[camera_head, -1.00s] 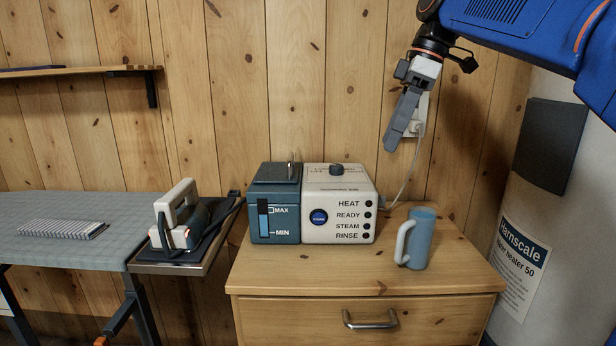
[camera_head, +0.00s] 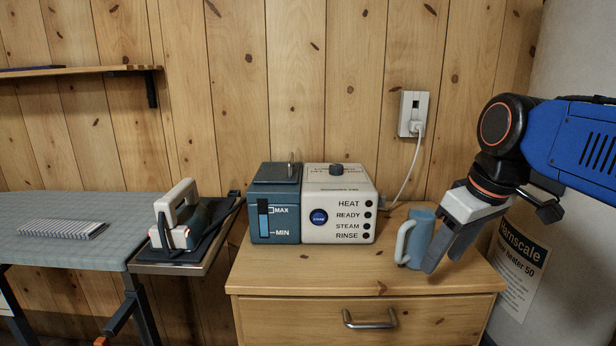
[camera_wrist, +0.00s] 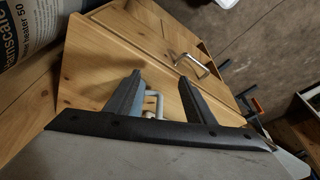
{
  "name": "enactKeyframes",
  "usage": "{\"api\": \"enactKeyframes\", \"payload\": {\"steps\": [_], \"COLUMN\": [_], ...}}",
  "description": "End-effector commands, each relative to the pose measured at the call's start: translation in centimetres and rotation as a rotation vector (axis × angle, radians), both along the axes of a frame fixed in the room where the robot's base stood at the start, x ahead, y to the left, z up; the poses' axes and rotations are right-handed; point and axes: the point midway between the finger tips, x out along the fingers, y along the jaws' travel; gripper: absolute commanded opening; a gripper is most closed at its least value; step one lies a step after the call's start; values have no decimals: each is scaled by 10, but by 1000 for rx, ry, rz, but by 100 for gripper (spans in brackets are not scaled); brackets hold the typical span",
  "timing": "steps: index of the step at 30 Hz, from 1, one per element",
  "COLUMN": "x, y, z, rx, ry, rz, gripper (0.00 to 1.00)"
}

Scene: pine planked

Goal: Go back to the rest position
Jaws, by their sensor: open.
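My gripper (camera_head: 445,250) hangs at the right side of the wooden cabinet in the head view, its fingers pointing down and left. It overlaps the right edge of the blue mug (camera_head: 418,243) in the picture; whether they touch I cannot tell. In the wrist view the two fingers of my gripper (camera_wrist: 160,88) stand apart with nothing gripped. The mug's pale handle (camera_wrist: 155,103) shows beyond and between them, and the rest of the mug is mostly hidden. The mug stands upright on the cabinet top (camera_head: 310,275).
A steam station (camera_head: 338,205) with a blue tank (camera_head: 275,208) stands left of the mug. An iron (camera_head: 178,218) rests on a side stand by the ironing board (camera_head: 60,250). A plugged-in socket (camera_head: 412,112) is on the wall. A water heater (camera_head: 522,255) stands at right.

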Motion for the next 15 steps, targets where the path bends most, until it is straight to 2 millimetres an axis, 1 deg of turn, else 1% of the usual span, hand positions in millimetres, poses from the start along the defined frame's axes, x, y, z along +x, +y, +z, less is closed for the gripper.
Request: {"api": "enactKeyframes", "payload": {"steps": [1,3,12,15], "x": [-10,-21,-68,-80], "y": [-4,-9,-28,-33], "z": [-12,-29,-104,-125], "rx": [-1,-1,10,15], "ry": [-6,-17,-69,-87], "rz": [-38,-92,-314,-375], "gripper": [49,49,49,49]}}
